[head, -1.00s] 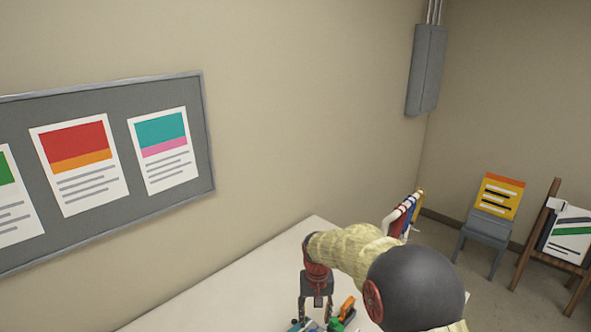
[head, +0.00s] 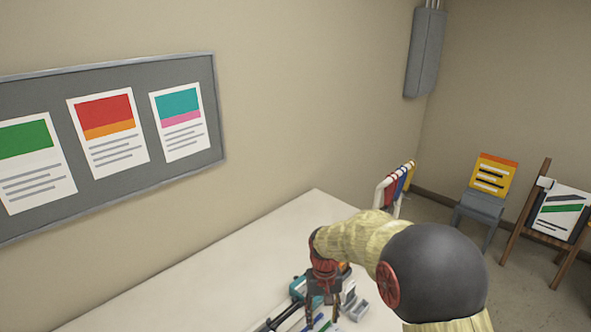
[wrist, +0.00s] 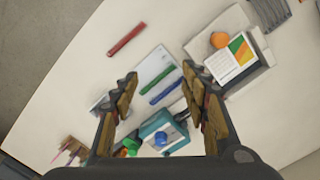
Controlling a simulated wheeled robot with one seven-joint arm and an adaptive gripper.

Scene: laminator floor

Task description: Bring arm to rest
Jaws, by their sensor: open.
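My gripper (head: 322,308) hangs over the white table (head: 215,283) in the head view, at the end of my bent arm. In the wrist view its two fingers (wrist: 160,98) are spread apart with nothing held between them. Beyond and below the fingertips lie a green marker (wrist: 157,80) and a blue marker (wrist: 165,90) on a pale sheet. A teal item (wrist: 160,133) with a blue round piece lies lower between the fingers. My arm hides part of the table in the head view.
A red marker (wrist: 127,39) lies apart on the table. A pale tray (wrist: 245,75) holds an orange ball and a coloured card. A rack with coloured bars (head: 394,190) stands at the table's far end. A grey chair (head: 487,206) and wooden easel (head: 550,220) stand beyond. The table's left part is clear.

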